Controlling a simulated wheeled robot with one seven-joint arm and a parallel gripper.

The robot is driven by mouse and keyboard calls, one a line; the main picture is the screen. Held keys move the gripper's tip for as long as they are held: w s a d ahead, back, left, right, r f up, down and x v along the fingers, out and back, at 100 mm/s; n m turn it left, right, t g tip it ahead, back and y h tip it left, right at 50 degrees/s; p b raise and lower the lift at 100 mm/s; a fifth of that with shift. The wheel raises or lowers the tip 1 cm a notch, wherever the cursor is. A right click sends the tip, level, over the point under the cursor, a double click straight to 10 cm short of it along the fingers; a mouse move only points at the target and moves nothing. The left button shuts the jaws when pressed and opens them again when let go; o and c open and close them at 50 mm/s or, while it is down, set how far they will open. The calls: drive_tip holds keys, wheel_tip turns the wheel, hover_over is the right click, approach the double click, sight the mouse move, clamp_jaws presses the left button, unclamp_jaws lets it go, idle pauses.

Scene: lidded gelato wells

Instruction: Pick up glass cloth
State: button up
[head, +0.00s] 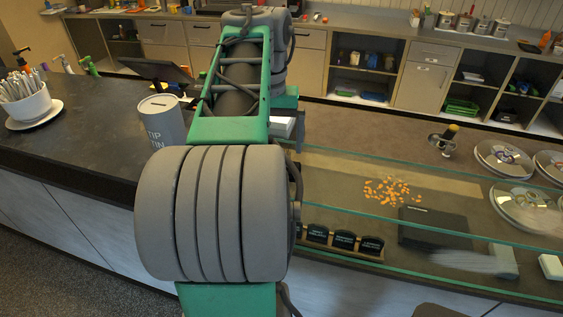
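A pale grey folded piece (503,261), which looks like the glass cloth, lies at the lower right behind the glass edge. A whitish streaked patch (465,262) is just left of it; I cannot tell whether this is cloth or a smear. My arm rises through the middle of the view and bends down at its far end. My gripper (292,128) is mostly hidden behind the arm, well left of the cloth and apart from it. I cannot see its fingertips or whether it holds anything.
Clear glass panels (420,215) edge the display counter. Near the cloth are a black slab (435,228), a white block (551,267) and round metal lids (505,158). Orange bits (390,190) lie scattered. A tip tin (163,122) and a cup of spoons (25,100) stand left.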

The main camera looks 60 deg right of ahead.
drive_tip(key=shift+s+d+f+m+b, duration=0.1)
drive_tip(key=shift+s+d+m+b, duration=0.2)
drive_tip(key=shift+s, duration=0.3)
drive_tip(key=shift+s+d+f+m+b, duration=0.1)
drive_tip(key=shift+s+d+m+b, duration=0.1)
drive_tip(key=shift+s+d+b, duration=0.3)
drive_tip(key=f+b, duration=0.5)
drive_tip(key=f, duration=0.1)
drive_tip(key=shift+w+a+f+b, duration=0.25)
drive_tip(key=shift+f+b, duration=0.05)
drive_tip(key=shift+b, duration=0.1)
drive_tip(key=shift+r, duration=0.1)
drive_tip(key=shift+c, duration=0.4)
drive_tip(key=c, duration=1.1)
